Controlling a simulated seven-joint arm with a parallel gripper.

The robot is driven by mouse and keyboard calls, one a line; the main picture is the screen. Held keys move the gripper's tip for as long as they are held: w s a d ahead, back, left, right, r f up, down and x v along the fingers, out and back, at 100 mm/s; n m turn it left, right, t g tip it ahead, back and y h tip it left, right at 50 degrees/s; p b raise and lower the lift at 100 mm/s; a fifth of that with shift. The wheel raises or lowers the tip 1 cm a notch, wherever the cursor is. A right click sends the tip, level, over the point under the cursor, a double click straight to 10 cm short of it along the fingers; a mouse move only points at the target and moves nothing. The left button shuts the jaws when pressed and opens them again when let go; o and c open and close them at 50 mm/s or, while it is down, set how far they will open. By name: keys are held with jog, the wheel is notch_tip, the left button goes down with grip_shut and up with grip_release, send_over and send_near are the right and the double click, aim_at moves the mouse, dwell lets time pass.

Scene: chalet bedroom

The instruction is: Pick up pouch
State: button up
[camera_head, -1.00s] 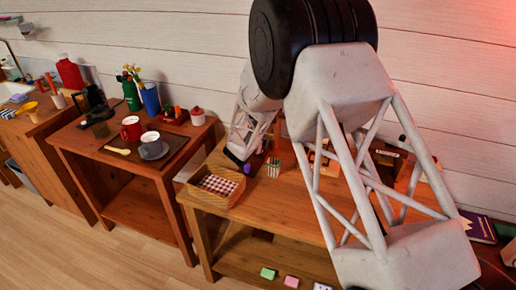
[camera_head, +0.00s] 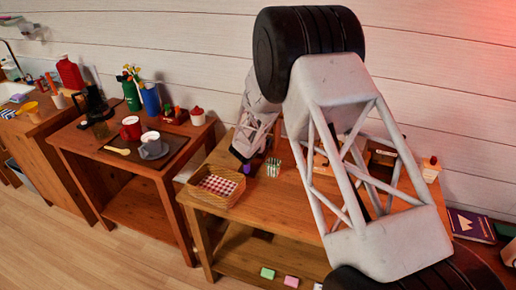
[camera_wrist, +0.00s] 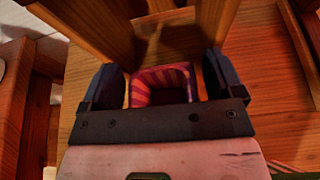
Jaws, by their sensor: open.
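A pouch-like item with red and purple stripes (camera_wrist: 160,80) and a dark opening shows in the wrist view. It lies between the two dark fingers of my gripper (camera_wrist: 160,66), which are open with a gap at each side. In the head view, a small purple patch (camera_head: 247,168) shows just below my gripper (camera_head: 242,158) at the table's back edge; I cannot tell for sure that it is the same item. The gripper body hides the item's near side.
A wooden tray with a checked cloth (camera_head: 218,185) stands left of my gripper on the wooden table (camera_head: 265,205). A small striped holder (camera_head: 273,167) is close on the right. Wooden boards (camera_wrist: 98,28) rise near the fingers in the wrist view. Books (camera_head: 472,225) lie far right.

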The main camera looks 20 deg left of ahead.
jog(key=c, duration=1.1)
jog(key=shift+o, duration=0.2)
jog(key=shift+r, duration=0.1)
notch_tip(320, 180, up, 28)
dwell(0.8)
